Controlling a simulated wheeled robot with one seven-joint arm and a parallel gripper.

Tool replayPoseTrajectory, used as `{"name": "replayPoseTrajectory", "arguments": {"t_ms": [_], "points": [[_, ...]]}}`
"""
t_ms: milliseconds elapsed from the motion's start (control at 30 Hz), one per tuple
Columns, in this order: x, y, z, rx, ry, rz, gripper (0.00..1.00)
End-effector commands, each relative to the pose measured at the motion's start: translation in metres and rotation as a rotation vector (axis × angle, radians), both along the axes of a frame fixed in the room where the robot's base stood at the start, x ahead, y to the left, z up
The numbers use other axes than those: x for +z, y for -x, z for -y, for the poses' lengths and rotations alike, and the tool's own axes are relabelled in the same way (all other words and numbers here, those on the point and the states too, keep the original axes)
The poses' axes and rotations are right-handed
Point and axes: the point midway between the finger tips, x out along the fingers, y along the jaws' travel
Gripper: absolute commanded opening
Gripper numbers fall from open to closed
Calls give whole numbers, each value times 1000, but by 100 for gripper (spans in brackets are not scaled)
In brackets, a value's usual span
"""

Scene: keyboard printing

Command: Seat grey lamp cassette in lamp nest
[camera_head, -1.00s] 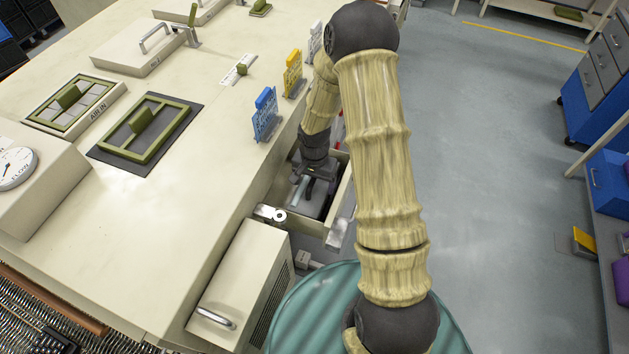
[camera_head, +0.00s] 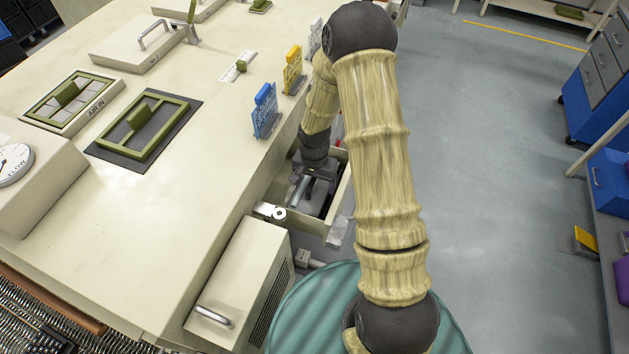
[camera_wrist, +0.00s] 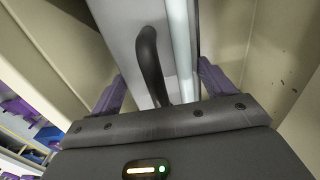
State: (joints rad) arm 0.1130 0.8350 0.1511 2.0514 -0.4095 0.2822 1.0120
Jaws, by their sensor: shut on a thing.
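My gripper (camera_head: 314,176) is inside an open cream drawer at the side of the machine, mostly hidden by its own wrist in the head view. In the wrist view, my gripper (camera_wrist: 162,82) has its purple-padded fingers on both sides of the grey lamp cassette (camera_wrist: 122,22) and is shut on it. The cassette has a black arched handle and a pale lamp tube along it. It also shows as a small grey bar in the head view (camera_head: 299,190). The lamp nest is not clearly visible; I cannot tell whether the cassette touches the drawer floor.
Cream drawer walls (camera_wrist: 287,45) stand close on both sides. A metal latch (camera_head: 271,212) is at the drawer's near corner. Blue (camera_head: 265,112) and yellow (camera_head: 293,70) tags stand on the machine edge above. A cream box with a handle (camera_head: 240,280) is nearer.

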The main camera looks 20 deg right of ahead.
Motion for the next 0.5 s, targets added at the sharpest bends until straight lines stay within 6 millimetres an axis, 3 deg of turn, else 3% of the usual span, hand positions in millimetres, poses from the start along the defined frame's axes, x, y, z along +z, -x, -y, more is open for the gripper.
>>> {"name": "replayPoseTrajectory", "arguments": {"t_ms": [500], "points": [[-4, 0, 0, 0, 0, 1, 27]]}}
